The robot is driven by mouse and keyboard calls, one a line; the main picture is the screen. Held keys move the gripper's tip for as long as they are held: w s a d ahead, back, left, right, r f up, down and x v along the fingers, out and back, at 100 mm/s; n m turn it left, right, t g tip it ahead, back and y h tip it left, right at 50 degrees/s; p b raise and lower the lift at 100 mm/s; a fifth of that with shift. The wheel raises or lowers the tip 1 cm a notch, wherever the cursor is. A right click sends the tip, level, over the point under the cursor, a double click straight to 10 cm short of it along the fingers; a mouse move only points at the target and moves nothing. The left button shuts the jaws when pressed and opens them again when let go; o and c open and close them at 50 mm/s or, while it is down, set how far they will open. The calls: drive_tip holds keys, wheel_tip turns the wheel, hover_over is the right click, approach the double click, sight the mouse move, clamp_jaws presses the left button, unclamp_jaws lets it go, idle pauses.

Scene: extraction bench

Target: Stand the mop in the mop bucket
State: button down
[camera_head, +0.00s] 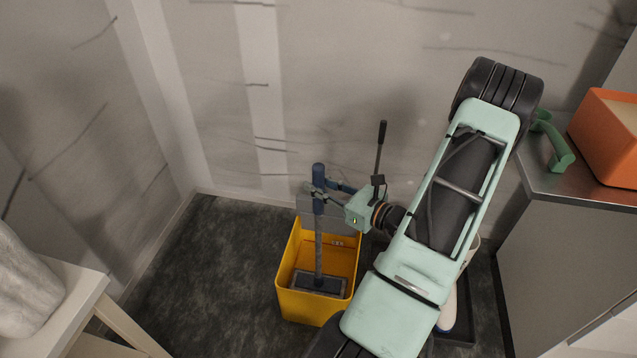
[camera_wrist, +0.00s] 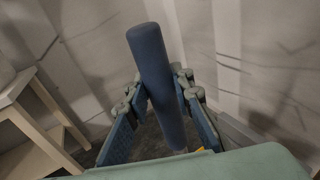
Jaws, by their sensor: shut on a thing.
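The mop (camera_head: 319,235) stands upright, with its blue grip at the top and its flat grey-blue head low inside the yellow mop bucket (camera_head: 307,307). I cannot tell whether the head rests on the bucket's floor. My gripper (camera_head: 318,190) is shut on the mop's blue grip near its top, above the bucket. In the wrist view the blue grip of the mop (camera_wrist: 153,75) runs between the two fingers of my gripper (camera_wrist: 163,95). The bucket stands on the dark floor, with a grey part at its back; the wrist view shows little of it.
A wooden table (camera_head: 75,290) with a pale object (camera_head: 22,285) stands at the lower left. A metal-topped cabinet (camera_head: 590,200) with an orange box (camera_head: 610,135) and a green handle-like object (camera_head: 553,140) is at right. Walls close off the back and left. Dark floor (camera_head: 205,270) is clear left of the bucket.

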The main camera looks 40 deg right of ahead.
sight(323, 207)
drive_tip(key=shift+f+b, duration=2.4)
drive_tip(key=shift+f, duration=1.2)
drive_tip(key=c, duration=1.6)
unclamp_jaws()
drive_tip(key=shift+f, duration=0.15)
drive_tip(key=shift+c, duration=0.6)
drive_tip(key=p+v, duration=0.1)
drive_tip(key=v, duration=0.9)
